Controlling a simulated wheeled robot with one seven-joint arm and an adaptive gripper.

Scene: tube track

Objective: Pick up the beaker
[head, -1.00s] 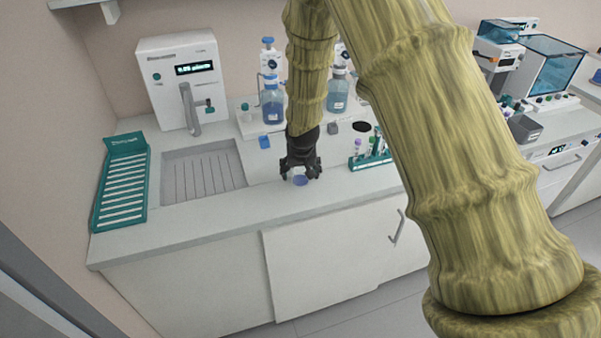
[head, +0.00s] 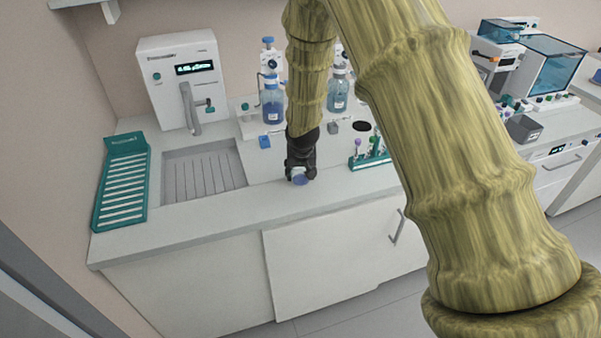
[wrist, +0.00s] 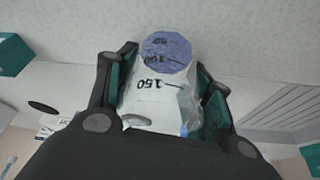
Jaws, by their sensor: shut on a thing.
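The beaker (wrist: 160,88) is clear, with dark volume marks such as 150 and 100 and a blue bottom. In the wrist view it sits between the two fingers of my gripper (wrist: 163,95), whose teal pads press on its sides. My gripper is shut on the beaker. The dark fingers hide part of it in the head view. I cannot tell whether it still touches the counter.
A sink (head: 203,172) lies left of my gripper, with a teal drying rack (head: 122,185) beyond it. A teal tube rack (head: 371,160) stands close on the right. Blue bottles (head: 272,105) stand behind. The counter's front edge is near.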

